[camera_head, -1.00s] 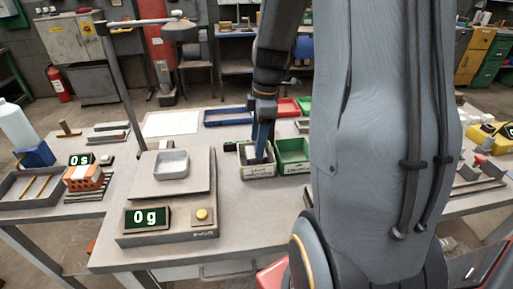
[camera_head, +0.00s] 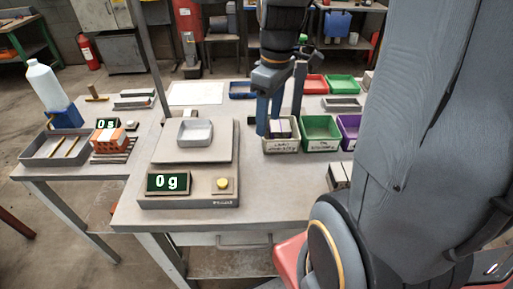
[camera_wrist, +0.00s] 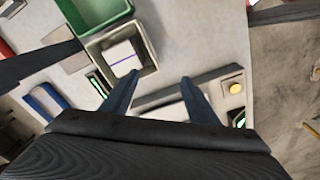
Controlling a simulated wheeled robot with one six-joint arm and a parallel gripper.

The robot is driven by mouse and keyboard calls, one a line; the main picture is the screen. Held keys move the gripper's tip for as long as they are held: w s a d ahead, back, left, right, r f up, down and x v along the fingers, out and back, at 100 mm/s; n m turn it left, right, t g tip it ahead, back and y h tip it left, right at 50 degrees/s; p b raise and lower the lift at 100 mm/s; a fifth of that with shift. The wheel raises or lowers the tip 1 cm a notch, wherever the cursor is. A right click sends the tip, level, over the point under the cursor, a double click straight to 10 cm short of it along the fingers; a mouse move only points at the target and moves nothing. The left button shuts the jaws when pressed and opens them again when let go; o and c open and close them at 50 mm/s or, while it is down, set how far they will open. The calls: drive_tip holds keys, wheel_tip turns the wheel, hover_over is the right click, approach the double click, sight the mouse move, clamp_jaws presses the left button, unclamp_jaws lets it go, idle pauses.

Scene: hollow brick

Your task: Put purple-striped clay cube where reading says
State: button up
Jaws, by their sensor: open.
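The purple-striped clay cube (camera_head: 281,127) lies in the cream labelled bin (camera_head: 283,147). In the wrist view the pale cube (camera_wrist: 121,55) shows a thin purple stripe, inside the same bin (camera_wrist: 149,47). My gripper (camera_head: 280,122) is open and empty at the bin; the wrist view shows its spread fingers (camera_wrist: 160,77), with the cube ahead of and beside the left fingertip rather than between them. The scale (camera_head: 190,185) bears an empty grey pan (camera_head: 195,132), and its display (camera_head: 168,183) reads 0 g. The bin labels are too small to read surely.
A green bin (camera_head: 320,146) and a purple bin (camera_head: 350,146) stand right of the cream one. Red (camera_head: 314,91), green (camera_head: 343,91) and blue (camera_head: 242,96) trays stand behind. A timer (camera_head: 107,124) reads 0 s on the left table, beside an orange hollow brick (camera_head: 107,144).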

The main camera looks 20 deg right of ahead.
drive_tip(key=s+a+f+m, duration=0.1)
drive_tip(key=s+a+m, duration=0.1)
drive_tip(key=s+a+f+m, duration=0.4)
drive_tip(key=a+m, duration=0.1)
drive_tip(key=shift+s+a+f, duration=0.1)
drive_tip(key=shift+s, duration=0.1)
